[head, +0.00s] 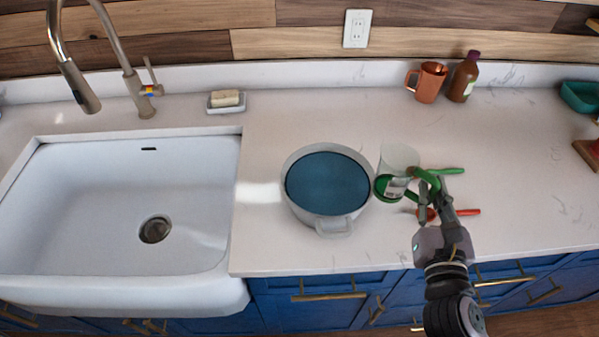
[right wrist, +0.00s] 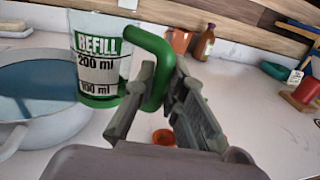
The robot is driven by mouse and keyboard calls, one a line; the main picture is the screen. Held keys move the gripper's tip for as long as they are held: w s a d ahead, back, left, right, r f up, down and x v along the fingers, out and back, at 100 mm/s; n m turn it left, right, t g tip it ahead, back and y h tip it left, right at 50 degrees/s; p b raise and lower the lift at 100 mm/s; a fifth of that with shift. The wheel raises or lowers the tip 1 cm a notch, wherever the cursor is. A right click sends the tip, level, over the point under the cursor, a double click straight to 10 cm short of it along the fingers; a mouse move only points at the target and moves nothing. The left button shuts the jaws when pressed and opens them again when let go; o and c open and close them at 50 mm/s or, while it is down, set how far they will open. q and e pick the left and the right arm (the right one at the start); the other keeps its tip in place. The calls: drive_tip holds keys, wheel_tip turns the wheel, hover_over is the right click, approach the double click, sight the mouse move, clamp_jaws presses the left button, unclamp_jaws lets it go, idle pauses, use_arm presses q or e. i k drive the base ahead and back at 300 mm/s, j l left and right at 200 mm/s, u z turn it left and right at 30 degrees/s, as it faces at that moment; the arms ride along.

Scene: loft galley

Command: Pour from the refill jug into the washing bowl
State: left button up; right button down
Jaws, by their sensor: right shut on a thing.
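The refill jug (head: 398,163) is a clear cup with a green base and a green handle. It is right beside the washing bowl and looks close to upright in the right wrist view (right wrist: 101,60), where its label reads REFILL with 200 ml and 100 ml marks. My right gripper (head: 428,190) is shut on the jug's green handle (right wrist: 152,50). The washing bowl (head: 292,205) is a round pale vessel with a wide blue surface inside; its rim also shows in the right wrist view (right wrist: 70,122). Whether the jug touches the counter is unclear. My left gripper is out of view.
A green utensil (head: 450,171) and a red one (head: 468,212) lie behind and beside my right gripper. A copper mug (head: 430,83) and a brown bottle (head: 464,78) stand at the back. The sink (head: 80,220) and a soap dish (head: 226,107) are left.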

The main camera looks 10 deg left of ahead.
sight(327, 186)
drive_tip(key=l+u, duration=0.1)
drive_tip(key=u, duration=0.25)
drive_tip(key=l+u, duration=0.15)
drive_tip(key=u, duration=0.25)
drive_tip(key=l+u, duration=0.1)
drive_tip(key=u, duration=0.25)
drive_tip(key=k+l+u, duration=0.35)
drive_tip(key=l, duration=0.15)
drive_tip(key=k+l+u, duration=0.25)
drive_tip(key=l+u, duration=0.15)
drive_tip(key=k+l, duration=0.5)
drive_tip(key=l, duration=0.2)
